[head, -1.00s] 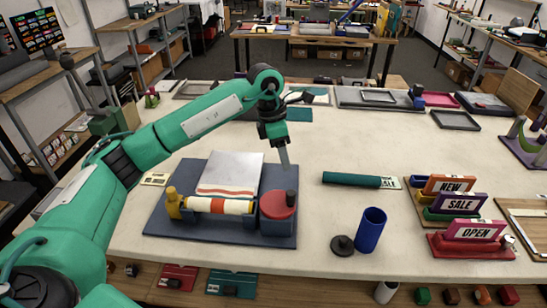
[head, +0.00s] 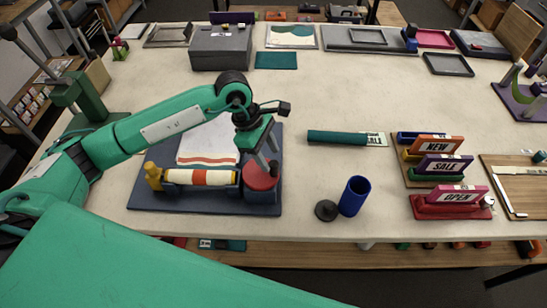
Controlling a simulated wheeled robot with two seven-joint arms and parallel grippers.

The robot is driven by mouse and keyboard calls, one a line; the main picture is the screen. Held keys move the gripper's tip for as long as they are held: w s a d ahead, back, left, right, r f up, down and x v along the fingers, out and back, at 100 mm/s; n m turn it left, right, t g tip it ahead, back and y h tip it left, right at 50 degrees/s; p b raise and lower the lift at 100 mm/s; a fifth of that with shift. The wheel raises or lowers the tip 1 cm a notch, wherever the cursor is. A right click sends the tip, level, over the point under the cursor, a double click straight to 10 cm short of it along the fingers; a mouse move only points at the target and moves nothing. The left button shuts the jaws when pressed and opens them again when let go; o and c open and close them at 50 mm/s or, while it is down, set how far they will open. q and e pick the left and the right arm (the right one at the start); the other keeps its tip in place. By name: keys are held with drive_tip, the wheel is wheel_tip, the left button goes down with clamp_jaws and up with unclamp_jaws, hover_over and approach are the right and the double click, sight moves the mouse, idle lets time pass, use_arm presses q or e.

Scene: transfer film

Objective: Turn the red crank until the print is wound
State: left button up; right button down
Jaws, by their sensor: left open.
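The red crank (head: 260,179) is a round red disc at the right end of a dark blue base board (head: 150,199). A cream roller (head: 188,177) with an orange-red band lies left of it, with a yellow end piece (head: 153,175). The print (head: 207,145), a white sheet with red wavy stripes, lies behind the roller. My left gripper (head: 268,166) is open, pointing down, with its fingertips at the crank's top. The crank's dark knob is hard to make out among the fingers, and I cannot tell whether they touch it. My right gripper is not in view.
A blue cup (head: 354,197) and a black round lid (head: 326,210) stand right of the board. A dark green roll (head: 337,137) lies behind them. Colored sign blocks (head: 444,167) stand farther right. A grey box (head: 221,47) is at the back. The middle of the table is clear.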

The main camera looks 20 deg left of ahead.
sight(273, 163)
use_arm(q)
drive_tip(key=shift+p+x, duration=0.55)
drive_tip(key=shift+x, duration=1.7)
drive_tip(key=c, duration=1)
